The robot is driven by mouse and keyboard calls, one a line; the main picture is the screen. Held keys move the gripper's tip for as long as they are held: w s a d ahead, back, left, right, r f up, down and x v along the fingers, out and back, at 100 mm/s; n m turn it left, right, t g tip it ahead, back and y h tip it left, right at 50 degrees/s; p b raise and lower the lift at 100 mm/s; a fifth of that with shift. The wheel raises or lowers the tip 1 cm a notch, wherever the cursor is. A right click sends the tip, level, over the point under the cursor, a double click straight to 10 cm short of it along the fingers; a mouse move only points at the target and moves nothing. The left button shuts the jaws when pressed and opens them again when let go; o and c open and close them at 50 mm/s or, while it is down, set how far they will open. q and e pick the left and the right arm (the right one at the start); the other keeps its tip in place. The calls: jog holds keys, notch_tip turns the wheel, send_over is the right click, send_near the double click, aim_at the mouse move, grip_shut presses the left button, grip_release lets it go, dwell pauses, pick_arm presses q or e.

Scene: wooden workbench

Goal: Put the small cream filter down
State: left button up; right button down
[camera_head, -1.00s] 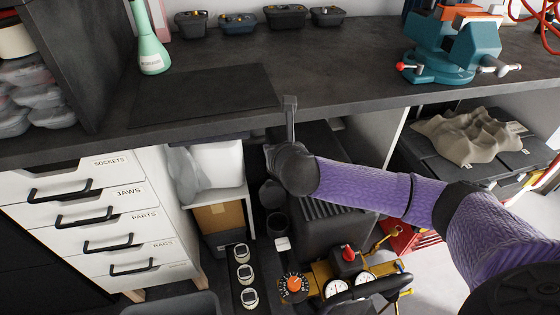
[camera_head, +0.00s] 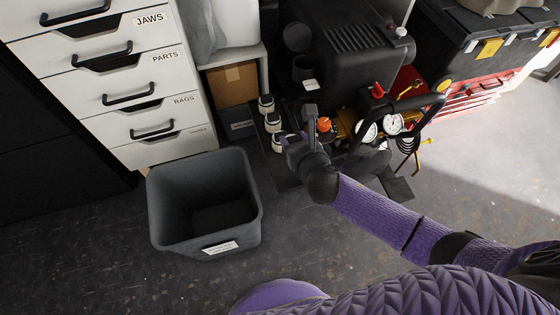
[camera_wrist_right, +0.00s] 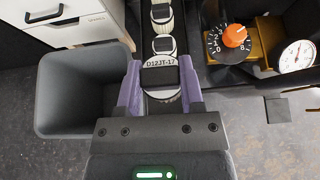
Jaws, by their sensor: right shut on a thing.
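My right gripper (camera_head: 291,137) is low over the row of filters beside the black machine in the head view. In the right wrist view its two purple fingers (camera_wrist_right: 161,92) are shut on the small cream filter (camera_wrist_right: 160,92), a round light piece with a dark top and the marking "D12JT-17". Similar cream filters (camera_wrist_right: 163,45) stand in line just beyond it, and they also show in the head view (camera_head: 266,103). The gripper partly covers the near end of the row in the head view. I cannot tell whether the held filter touches a surface. My left gripper is not in view.
A grey open bin (camera_head: 185,236) stands left of the gripper. A black machine (camera_head: 355,70) with gauges (camera_head: 393,124) and an orange knob (camera_head: 324,124) is to its right. White drawers (camera_head: 140,90) are at the left. The floor in front is clear.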

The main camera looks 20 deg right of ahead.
jog(key=f+b, duration=0.8)
jog(key=f, duration=0.3)
jog(key=shift+s+b, duration=0.2)
jog(key=shift+b, duration=0.1)
jog(key=shift+w+r, duration=0.1)
jog(key=shift+r, duration=0.15)
jog(key=shift+f, duration=0.15)
jog(key=c, duration=0.5)
grip_release()
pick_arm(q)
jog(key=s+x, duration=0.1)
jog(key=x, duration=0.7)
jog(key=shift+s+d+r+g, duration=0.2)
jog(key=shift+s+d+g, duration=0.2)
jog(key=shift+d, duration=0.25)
pick_arm(e)
jog(key=shift+o, duration=1.4)
